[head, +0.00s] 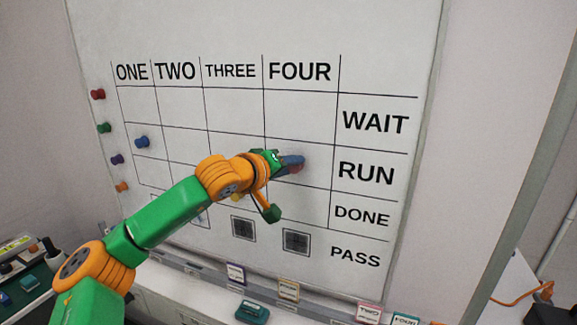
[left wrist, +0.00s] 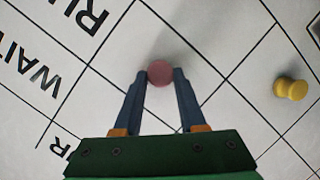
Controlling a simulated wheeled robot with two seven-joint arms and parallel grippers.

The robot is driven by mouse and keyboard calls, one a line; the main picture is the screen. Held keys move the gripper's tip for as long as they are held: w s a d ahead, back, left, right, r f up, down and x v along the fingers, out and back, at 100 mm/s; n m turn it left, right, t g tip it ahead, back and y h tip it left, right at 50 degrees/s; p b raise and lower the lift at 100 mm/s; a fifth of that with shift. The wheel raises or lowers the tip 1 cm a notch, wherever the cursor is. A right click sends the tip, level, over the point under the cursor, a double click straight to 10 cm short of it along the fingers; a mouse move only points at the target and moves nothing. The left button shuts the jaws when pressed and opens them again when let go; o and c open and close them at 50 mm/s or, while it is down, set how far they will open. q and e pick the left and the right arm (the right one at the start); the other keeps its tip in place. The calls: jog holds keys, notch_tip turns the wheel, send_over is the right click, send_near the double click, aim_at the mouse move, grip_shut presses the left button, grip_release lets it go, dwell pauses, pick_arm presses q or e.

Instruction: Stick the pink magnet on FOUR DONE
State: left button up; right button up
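The pink magnet (left wrist: 160,72) is round and sits between the fingertips of my left gripper (left wrist: 160,78) in the left wrist view, with a finger against each side. In the head view my left gripper (head: 290,162) is over the FOUR column in the RUN row, and the pink magnet (head: 297,168) shows partly behind its fingers. I cannot tell whether the magnet touches the board. The FOUR DONE cell (head: 312,204) is one row below and looks bare. My right gripper is not in view.
A yellow magnet (left wrist: 290,88) is on the board beyond the gripper, and a blue magnet (head: 142,142) is in the ONE column. Several magnets line the board's left edge. Two dark printed squares (head: 296,241) are in the PASS row. A ledge with small cards runs below.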

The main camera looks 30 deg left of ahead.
pick_arm(q)
grip_shut()
jog(key=shift+s+f, duration=0.1)
jog(key=shift+s, duration=0.1)
jog(key=shift+s+d+b, duration=0.2)
jog(key=shift+s+b, duration=0.25)
jog(key=shift+s, duration=0.2)
jog(key=shift+s+d+b, duration=0.15)
jog(key=shift+s+b, duration=0.3)
jog(key=shift+s, duration=0.15)
jog(key=shift+s+d+b, duration=0.15)
jog(key=shift+s+b, duration=0.35)
jog(key=shift+s, duration=0.2)
jog(key=b, duration=0.2)
send_near(294, 169)
jog(key=shift+s+d+f, duration=0.15)
jog(key=shift+d+f, duration=0.4)
jog(key=shift+f, duration=0.25)
